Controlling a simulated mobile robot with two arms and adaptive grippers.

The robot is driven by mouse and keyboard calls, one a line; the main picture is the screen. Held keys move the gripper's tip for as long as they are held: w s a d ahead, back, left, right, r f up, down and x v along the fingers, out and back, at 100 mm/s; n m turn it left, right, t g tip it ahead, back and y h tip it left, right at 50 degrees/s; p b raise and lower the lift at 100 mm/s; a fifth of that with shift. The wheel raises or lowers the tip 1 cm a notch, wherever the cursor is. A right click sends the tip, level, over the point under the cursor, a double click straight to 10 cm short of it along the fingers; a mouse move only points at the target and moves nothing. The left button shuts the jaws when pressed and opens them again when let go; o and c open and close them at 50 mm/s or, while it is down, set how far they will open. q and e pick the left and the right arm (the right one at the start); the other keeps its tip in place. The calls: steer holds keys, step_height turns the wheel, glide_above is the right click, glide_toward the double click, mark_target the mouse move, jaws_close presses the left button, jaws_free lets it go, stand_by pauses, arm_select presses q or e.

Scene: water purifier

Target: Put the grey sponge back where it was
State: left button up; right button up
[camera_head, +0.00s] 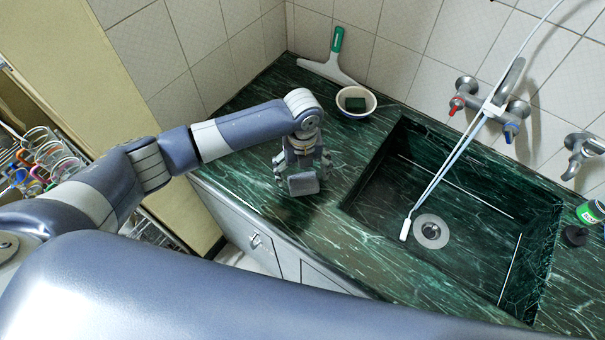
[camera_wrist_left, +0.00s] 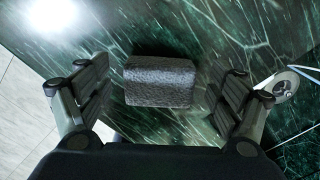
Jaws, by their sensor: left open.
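The grey sponge (camera_head: 303,184) is a small block at the fingers of my left gripper (camera_head: 300,172), over the green marble counter (camera_head: 245,165) left of the sink. In the left wrist view the sponge (camera_wrist_left: 160,80) lies between the two spread fingers of my left gripper (camera_wrist_left: 160,97), with a gap on each side. The gripper is open and not closed on it. The sponge appears to rest on the counter, though its underside is hidden. My right gripper is not in view.
A green can (camera_head: 590,212) stands far right. Counter around the gripper is clear.

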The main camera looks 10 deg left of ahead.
mark_target(303, 176)
arm_select(q)
step_height(303, 176, up, 11)
steer(key=b, duration=0.2)
steer(key=shift+f, duration=0.15)
stand_by(0.3)
